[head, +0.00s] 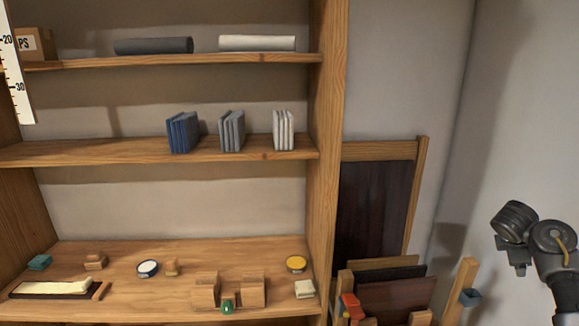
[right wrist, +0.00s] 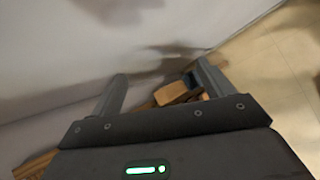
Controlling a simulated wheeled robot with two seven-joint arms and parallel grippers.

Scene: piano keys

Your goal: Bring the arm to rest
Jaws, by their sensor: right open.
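My right arm (head: 555,245) shows at the right edge of the head view, raised in front of the plain wall and well right of the shelf unit. Its gripper cannot be made out there. In the right wrist view my right gripper (right wrist: 160,78) has its two grey fingers spread apart, with nothing held between them. Beyond the fingers are a pale wall and a brown wooden thing (right wrist: 178,92) lower down, seen blurred. My left arm and left gripper are in neither view.
The wooden shelf unit's lower board (head: 200,252) bears wooden blocks (head: 252,290), a yellow-topped round tin (head: 296,264), a white-topped round tin (head: 147,268) and a pale bar (head: 55,287). A rack of boards (head: 395,300) stands right of it. Open wall lies around my right arm.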

